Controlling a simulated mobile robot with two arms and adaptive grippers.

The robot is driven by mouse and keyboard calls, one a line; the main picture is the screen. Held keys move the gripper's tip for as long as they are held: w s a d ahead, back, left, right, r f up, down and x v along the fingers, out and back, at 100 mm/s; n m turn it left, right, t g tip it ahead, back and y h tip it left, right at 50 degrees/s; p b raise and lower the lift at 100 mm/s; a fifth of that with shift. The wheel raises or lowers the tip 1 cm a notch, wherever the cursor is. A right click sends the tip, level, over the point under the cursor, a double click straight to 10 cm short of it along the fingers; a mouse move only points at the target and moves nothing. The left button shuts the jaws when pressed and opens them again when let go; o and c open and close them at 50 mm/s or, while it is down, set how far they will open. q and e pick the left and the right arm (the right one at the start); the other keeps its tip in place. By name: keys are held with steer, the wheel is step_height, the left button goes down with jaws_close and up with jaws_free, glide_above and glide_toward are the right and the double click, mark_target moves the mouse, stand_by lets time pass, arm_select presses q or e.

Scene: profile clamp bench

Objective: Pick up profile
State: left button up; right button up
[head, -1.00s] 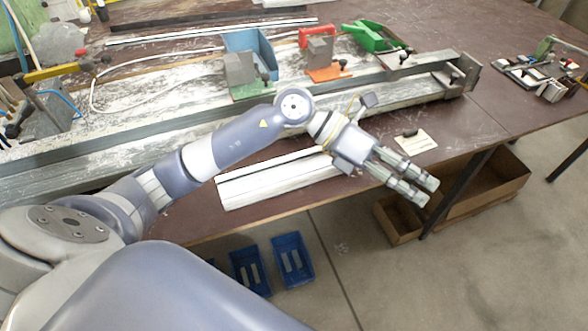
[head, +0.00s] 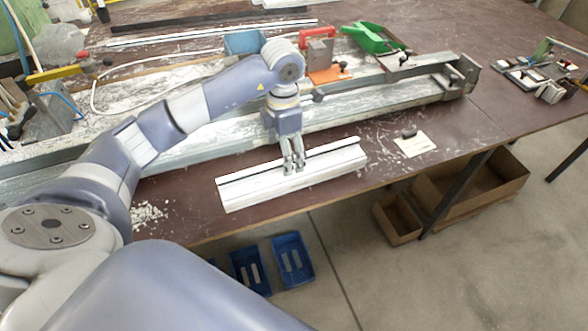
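The profile (head: 335,168) is a long white bar with a dark groove along its back edge. It lies near the front edge of the brown table, slightly slanted up to the right. My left gripper (head: 294,168) points down over the middle of the profile in the head view, with its fingertips in front of the white surface. The two fingers show close together. I cannot tell whether they touch the profile or hold it. My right gripper is not in view.
The long clamp bench (head: 400,95) runs behind the profile. A label card (head: 414,145) lies right of the profile. Blue bins (head: 292,260) and a cardboard box (head: 480,190) are below the table edge.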

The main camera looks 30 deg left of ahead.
arm_select(q)
steer(key=f, duration=0.2)
steer(key=f+p, duration=0.2)
steer(key=f, duration=0.1)
steer(key=shift+w+d+f, duration=0.1)
steer(key=shift+w+f, duration=0.15)
steer(key=shift+f, duration=0.3)
jaws_close()
